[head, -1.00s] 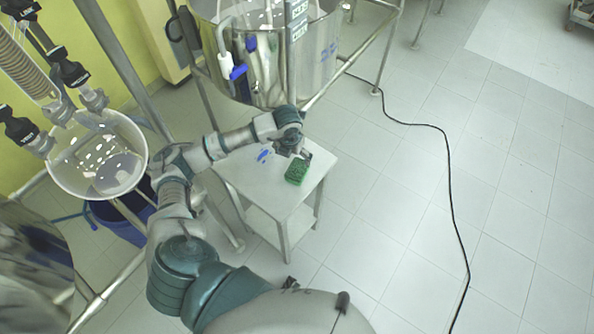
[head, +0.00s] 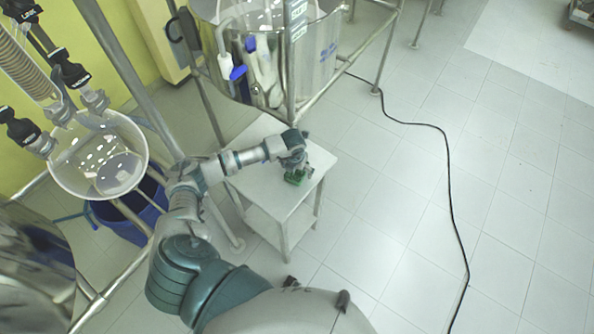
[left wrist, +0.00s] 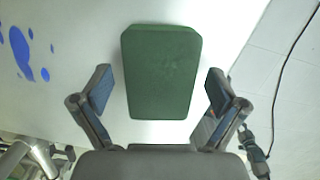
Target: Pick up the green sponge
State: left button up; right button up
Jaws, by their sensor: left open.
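The green sponge (left wrist: 161,70) lies flat on the white table top. In the left wrist view it sits ahead of and between the open fingers of my left gripper (left wrist: 153,92), with a gap on each side. In the head view the sponge (head: 294,178) is partly hidden under my left gripper (head: 298,166), which is above it near the right part of the table (head: 262,190). My left gripper holds nothing. My right gripper is not in view.
Blue marks (left wrist: 22,52) lie on the table left of the sponge. A steel reactor (head: 318,62) on a tubular frame stands behind the table. A glass vessel (head: 112,175) and a blue bin (head: 130,222) are at left. A black cable (head: 447,190) crosses open floor at right.

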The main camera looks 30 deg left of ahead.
pick_arm(q)
jog(key=c, duration=0.8)
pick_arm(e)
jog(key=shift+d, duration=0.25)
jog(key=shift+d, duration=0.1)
pick_arm(q)
jog(key=shift+r, duration=0.5)
jog(key=r, duration=0.2)
jog(key=shift+s+r, duration=0.25)
jog(key=shift+r, duration=0.1)
jog(key=s+d, duration=0.1)
jog(key=s, duration=0.1)
jog(key=s+d, duration=0.1)
jog(key=s, duration=0.2)
jog(key=s+d+b, duration=0.1)
jog(key=s, duration=0.2)
jog(key=shift+d+r, duration=0.15)
jog(key=shift+r, duration=0.15)
jog(key=s+d, duration=0.1)
jog(key=s, duration=0.3)
jog(key=s+d, duration=0.1)
jog(key=s, duration=0.1)
jog(key=shift+d+r+b, duration=0.3)
jog(key=shift+r+b, duration=0.05)
jog(key=shift+r, duration=0.05)
jog(key=shift+s, duration=0.2)
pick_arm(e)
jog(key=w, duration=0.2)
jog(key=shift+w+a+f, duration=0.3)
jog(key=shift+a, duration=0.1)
